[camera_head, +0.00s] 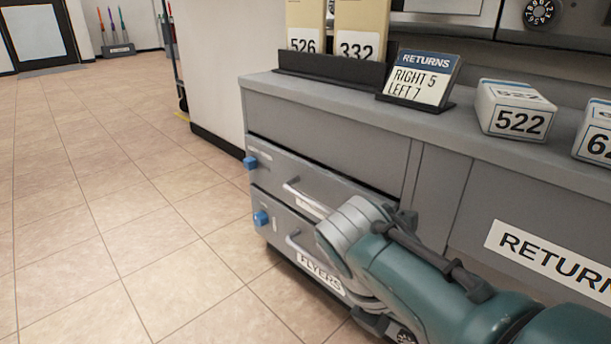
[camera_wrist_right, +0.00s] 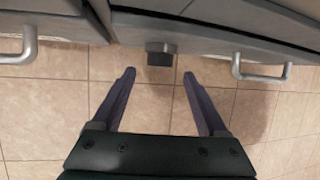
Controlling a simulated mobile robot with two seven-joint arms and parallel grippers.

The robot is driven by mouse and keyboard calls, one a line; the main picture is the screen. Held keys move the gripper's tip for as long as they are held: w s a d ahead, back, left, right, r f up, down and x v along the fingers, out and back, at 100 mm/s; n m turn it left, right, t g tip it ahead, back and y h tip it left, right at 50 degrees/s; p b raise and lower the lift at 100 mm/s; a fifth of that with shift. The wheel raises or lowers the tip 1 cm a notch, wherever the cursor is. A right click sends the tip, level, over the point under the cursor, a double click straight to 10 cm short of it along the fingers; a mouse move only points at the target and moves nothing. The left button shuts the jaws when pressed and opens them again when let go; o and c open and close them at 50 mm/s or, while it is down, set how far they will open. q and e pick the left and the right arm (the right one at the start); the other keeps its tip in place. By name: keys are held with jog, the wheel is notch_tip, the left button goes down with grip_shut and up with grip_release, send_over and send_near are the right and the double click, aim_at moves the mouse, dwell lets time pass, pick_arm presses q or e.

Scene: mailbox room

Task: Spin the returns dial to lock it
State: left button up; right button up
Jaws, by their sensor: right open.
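A black round dial (camera_head: 541,12) with white marks sits on a grey panel at the top right of the head view, cut by the upper edge. Its exact setting is too small to read. A small sign (camera_head: 419,80) on the counter reads "RETURNS, RIGHT 5, LEFT 7". My right arm reaches in from the lower right, low in front of the drawers and well below the dial; its fingers are hidden there. In the right wrist view my right gripper (camera_wrist_right: 159,78) is open and empty, with tiled floor between its fingers. My left gripper is out of view.
The grey counter (camera_head: 310,97) holds a 522 box (camera_head: 515,110), another box (camera_head: 597,132) and a black holder with 526 and 332 cards. Below are drawers with handles (camera_head: 305,200) and blue knobs (camera_head: 261,218). A dark block (camera_wrist_right: 160,53) shows beyond my fingertips. Floor at left is clear.

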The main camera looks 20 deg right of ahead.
pick_arm(q)
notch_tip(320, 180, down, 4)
jog(key=b, duration=0.2)
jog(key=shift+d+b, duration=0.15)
jog(key=shift+b, duration=0.2)
pick_arm(e)
jog(key=x, duration=0.4)
jog(key=shift+d+f, duration=0.1)
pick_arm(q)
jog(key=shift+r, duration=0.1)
pick_arm(e)
grip_shut()
